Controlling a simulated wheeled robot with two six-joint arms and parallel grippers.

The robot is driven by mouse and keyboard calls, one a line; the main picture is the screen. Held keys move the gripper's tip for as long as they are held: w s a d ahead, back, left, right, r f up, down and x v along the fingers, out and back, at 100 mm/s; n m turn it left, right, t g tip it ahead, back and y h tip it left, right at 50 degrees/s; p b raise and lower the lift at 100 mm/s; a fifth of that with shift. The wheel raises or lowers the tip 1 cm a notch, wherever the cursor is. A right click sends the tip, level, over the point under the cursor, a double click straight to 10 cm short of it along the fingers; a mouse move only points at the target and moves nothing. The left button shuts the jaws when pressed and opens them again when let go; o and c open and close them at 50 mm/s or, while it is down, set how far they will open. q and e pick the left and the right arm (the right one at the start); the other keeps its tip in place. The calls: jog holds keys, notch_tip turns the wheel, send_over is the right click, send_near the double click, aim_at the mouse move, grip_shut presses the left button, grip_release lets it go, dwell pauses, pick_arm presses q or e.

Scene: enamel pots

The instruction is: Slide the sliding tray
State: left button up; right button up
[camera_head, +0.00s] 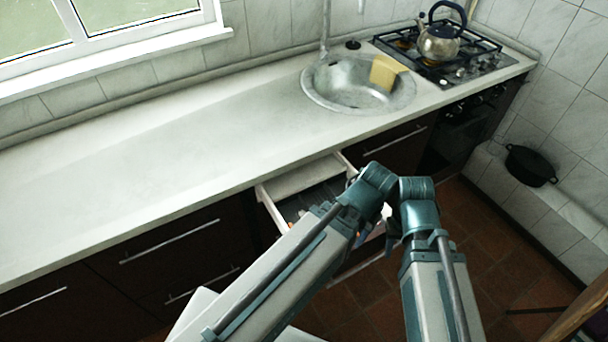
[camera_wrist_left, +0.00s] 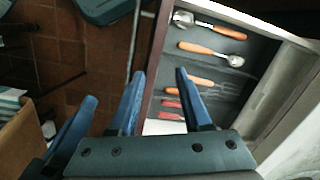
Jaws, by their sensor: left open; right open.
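A pulled-out drawer (camera_head: 268,212) under the counter holds cutlery. A pale panel across its back part looks like the sliding tray (camera_head: 305,177); a pale strip along the drawer's right side in the left wrist view (camera_wrist_left: 281,102) may be its edge. My left gripper (camera_wrist_left: 160,73) is open and empty, above the drawer's front edge (camera_wrist_left: 153,62). It seems apart from the tray; in the head view its fingers are hidden behind its arm. My right gripper (camera_head: 389,240) is open near the drawer's front right, its fingers partly hidden.
Spoons (camera_wrist_left: 211,53), a fork (camera_wrist_left: 192,80) and other orange- or red-handled cutlery lie in the drawer. The counter (camera_head: 150,150) is clear left of the sink (camera_head: 350,90). A kettle (camera_head: 438,45) stands on the stove. A black pot (camera_head: 530,165) sits on the right ledge.

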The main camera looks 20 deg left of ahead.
pick_arm(q)
jog(key=shift+w, duration=0.2)
jog(key=shift+c, duration=0.7)
jog(key=w+a+r+p, duration=0.2)
jog(key=w, duration=0.4)
notch_tip(320, 180, up, 4)
jog(key=m+h+p, duration=0.1)
jog(key=m+p, duration=0.3)
send_over(312, 176)
jog(key=s+d, duration=0.1)
jog(key=s, duration=0.3)
notch_tip(312, 176, down, 14)
jog(key=b, duration=1.4)
jog(key=shift+d+f, duration=0.1)
jog(key=shift+f, duration=0.05)
grip_shut()
